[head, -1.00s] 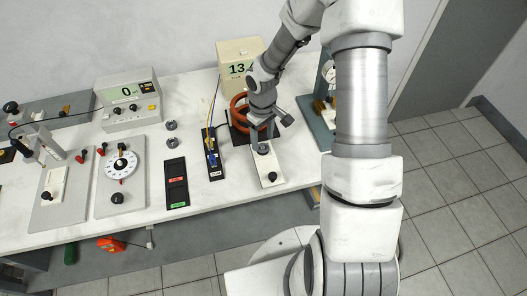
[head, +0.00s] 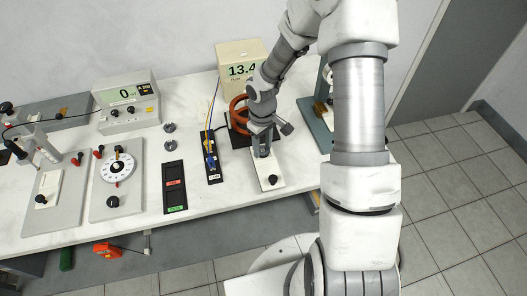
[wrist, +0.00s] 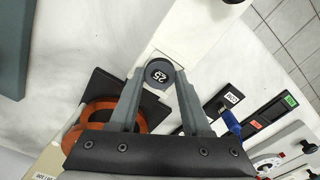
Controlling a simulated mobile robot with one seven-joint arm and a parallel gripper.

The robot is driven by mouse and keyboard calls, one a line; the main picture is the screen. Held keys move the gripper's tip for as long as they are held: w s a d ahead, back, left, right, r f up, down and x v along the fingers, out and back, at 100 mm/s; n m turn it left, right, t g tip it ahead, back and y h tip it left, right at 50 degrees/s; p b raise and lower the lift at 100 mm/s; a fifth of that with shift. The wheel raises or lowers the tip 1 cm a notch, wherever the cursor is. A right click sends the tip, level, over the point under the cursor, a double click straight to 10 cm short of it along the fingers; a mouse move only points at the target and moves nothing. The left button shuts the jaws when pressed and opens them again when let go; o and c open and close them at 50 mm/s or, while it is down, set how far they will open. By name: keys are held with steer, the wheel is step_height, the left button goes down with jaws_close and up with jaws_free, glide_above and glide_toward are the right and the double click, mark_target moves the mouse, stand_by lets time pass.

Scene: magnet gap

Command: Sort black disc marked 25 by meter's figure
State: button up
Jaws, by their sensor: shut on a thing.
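The black disc marked 25 (wrist: 159,73) sits between my fingertips in the wrist view, its number face up. My gripper (wrist: 159,78) is shut on it, over the end of a narrow white plate (wrist: 188,42); I cannot tell whether the disc touches the plate. In the head view my gripper (head: 263,152) is above this plate (head: 271,178) and hides the disc. The beige meter (head: 240,55) behind reads 13.4. A black sorting tray (head: 175,199) with a red label and a green label lies to the left.
An orange coil (head: 238,108) stands just behind my gripper. A black strip with a blue probe (head: 211,160) lies between plate and tray. Two small grey round pieces (head: 169,128) lie behind the tray. A teal stand (head: 316,125) is to the right. Dial instruments fill the left.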

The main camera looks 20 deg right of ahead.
steer(key=shift+r+p, duration=1.55)
steer(key=shift+r, duration=0.5)
jaws_close()
step_height(320, 180, up, 7)
steer(key=s+m, duration=0.1)
steer(key=m, duration=0.5)
steer(key=shift+s+a, duration=0.2)
steer(key=shift+s, duration=0.2)
